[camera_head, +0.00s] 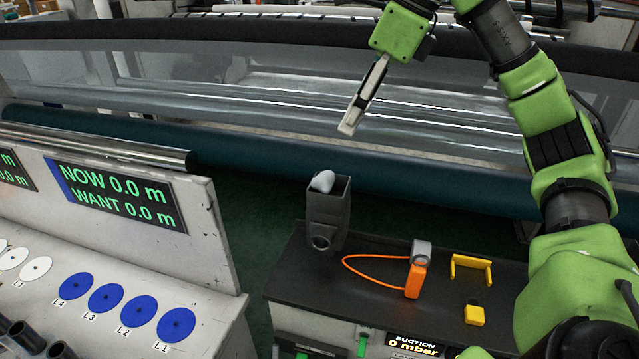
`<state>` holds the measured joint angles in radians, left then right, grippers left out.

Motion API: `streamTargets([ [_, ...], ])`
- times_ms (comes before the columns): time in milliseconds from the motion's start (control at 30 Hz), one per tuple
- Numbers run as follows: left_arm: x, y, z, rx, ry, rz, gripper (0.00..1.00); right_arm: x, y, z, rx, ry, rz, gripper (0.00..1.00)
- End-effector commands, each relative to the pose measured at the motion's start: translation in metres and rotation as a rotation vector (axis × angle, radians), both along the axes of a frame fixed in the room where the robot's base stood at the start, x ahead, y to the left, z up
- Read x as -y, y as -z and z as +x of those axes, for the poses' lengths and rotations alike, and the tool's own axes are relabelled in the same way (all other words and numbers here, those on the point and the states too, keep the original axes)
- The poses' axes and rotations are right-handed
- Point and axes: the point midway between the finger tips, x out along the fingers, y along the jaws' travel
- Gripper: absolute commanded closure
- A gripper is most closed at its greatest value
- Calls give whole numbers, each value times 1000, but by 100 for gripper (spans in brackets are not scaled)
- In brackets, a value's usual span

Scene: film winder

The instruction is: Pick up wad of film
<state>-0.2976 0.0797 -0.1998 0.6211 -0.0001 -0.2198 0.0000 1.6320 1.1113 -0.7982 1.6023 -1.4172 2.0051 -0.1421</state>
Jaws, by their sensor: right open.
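The wad of film (322,181) is a small whitish lump. It sits in the open top of a dark grey box-shaped holder (328,212) with a round port low on its front. The holder stands at the back left corner of the black bench top. My right gripper (349,126) hangs above and to the right of the wad, apart from it, with its fingers pointing down and left. It is open, and nothing shows between its fingers. My left gripper is not in view.
The black bench top (370,288) carries an orange tool (414,276) with a looped orange cord, a yellow bracket (471,268) and a yellow block (474,315). A white console (205,265) with blue discs stands left. Long film rollers (270,150) run across the back.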

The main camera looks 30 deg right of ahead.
Motion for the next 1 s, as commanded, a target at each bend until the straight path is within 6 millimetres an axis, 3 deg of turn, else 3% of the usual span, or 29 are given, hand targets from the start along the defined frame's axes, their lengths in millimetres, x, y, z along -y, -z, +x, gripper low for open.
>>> streamTargets([
  [167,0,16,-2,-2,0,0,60,-7,34,7,-9,-1,-5,53],
  [400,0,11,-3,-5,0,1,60,-17,68,19,-7,1,-4,53],
  [667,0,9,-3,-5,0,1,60,-22,86,24,-6,1,-4,53],
  [1000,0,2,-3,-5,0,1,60,-33,125,34,-4,0,-2,53],
])
